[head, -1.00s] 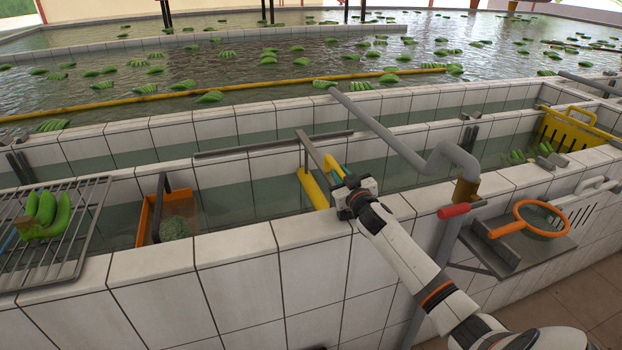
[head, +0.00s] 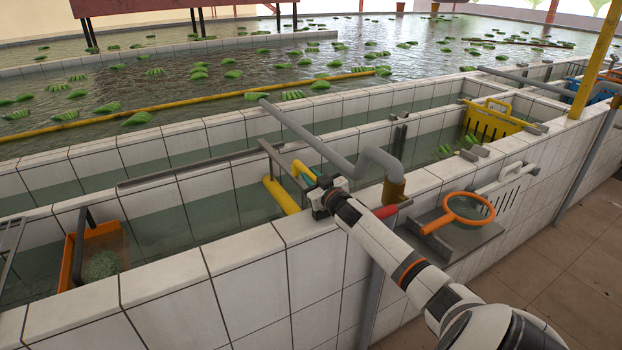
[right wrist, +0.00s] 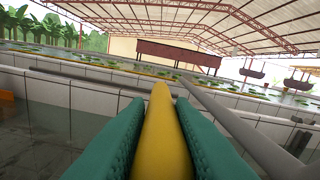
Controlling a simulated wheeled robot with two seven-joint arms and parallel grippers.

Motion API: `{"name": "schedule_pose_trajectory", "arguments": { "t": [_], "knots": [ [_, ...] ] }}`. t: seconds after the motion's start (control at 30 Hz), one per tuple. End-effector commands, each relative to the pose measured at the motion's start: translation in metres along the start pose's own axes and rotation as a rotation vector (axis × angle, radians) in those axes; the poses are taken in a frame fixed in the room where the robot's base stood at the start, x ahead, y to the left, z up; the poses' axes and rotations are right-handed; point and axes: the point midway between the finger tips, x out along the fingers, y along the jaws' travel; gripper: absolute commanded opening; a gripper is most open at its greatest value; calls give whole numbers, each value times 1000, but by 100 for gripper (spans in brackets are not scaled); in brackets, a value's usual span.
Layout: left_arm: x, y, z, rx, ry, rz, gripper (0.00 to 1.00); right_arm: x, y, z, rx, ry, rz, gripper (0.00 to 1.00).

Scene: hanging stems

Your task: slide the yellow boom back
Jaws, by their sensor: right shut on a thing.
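My right gripper (head: 312,188) reaches over the near tiled wall from the lower right. Its teal fingers are shut on the yellow boom (head: 303,172). In the right wrist view the boom (right wrist: 161,130) runs straight ahead between both teal fingers (right wrist: 160,140), its rounded end upward. A second yellow length (head: 281,195) slants down to the water of the narrow channel beside the wall; I cannot tell how it joins the held part. A thin grey bar (head: 277,160) stands just left of the held part. My left gripper is not in view.
A bent grey pipe (head: 318,145) crosses the channel just right of the gripper. An orange-rimmed net (head: 468,208) lies on a shelf outside the wall. An orange bin (head: 68,262) is at left, a yellow crate (head: 492,122) at right. Open channel water lies left of the boom.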

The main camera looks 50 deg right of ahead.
Motion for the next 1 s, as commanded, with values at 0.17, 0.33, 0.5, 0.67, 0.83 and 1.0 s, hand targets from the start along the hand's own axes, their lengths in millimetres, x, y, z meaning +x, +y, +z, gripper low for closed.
{"name": "schedule_pose_trajectory", "arguments": {
  "t": [0.17, 0.33, 0.5, 0.67, 0.83, 1.0],
  "knots": [
    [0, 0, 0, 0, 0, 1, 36, 0, 0, 0, -3, 1, 1, 39],
    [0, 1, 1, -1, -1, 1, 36, 0, 1, 0, -2, 1, 1, 41],
    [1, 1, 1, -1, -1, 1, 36, -2, 1, -1, -1, 1, 1, 41],
    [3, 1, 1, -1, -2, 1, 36, -19, 2, -2, -2, 1, 3, 41],
    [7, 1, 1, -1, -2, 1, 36, -46, 2, -3, -1, 3, 3, 41],
    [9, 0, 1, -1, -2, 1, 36, -67, 1, -2, -1, 2, 2, 41]
  ]
}}
